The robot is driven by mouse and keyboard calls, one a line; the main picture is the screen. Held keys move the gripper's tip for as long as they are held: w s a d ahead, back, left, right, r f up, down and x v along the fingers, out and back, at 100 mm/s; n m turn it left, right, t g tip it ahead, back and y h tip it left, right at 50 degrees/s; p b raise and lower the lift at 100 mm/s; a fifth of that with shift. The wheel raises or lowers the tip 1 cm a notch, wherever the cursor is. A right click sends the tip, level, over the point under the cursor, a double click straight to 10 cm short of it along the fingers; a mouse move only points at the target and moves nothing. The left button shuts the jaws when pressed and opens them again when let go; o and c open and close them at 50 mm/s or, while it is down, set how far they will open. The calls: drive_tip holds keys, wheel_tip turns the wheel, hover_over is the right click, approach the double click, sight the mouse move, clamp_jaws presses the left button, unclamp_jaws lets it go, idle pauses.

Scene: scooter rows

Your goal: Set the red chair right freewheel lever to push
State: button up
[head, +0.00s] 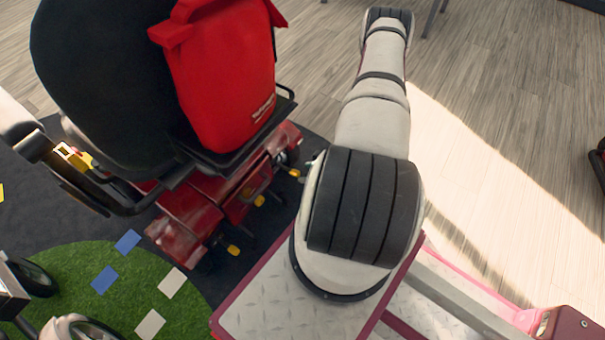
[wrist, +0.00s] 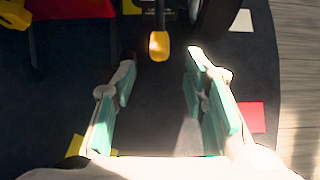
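The red chair (head: 190,225) stands at left in the head view, with a dark seat back and a red bag (head: 225,75) hung on it. Yellow-tipped levers show low along its base, one at the near end (head: 233,250) and one further along (head: 259,200). In the wrist view one yellow-tipped lever (wrist: 159,46) hangs from the dark underside, just beyond the fingertips and roughly centred between them. My gripper (wrist: 163,66) is open and empty, its fingers apart and not touching the lever. The head view does not show my gripper. I cannot read any push marking.
A dark wheel (wrist: 217,18) is close right of the lever. Flat cards lie on the dark floor: white (wrist: 242,20), red (wrist: 251,117) and yellow (wrist: 77,145). A green mat (head: 75,265) with wheels on it is at lower left.

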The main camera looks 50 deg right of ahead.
drive_tip(key=v, duration=0.7)
drive_tip(key=shift+s+r, duration=0.1)
idle(0.4)
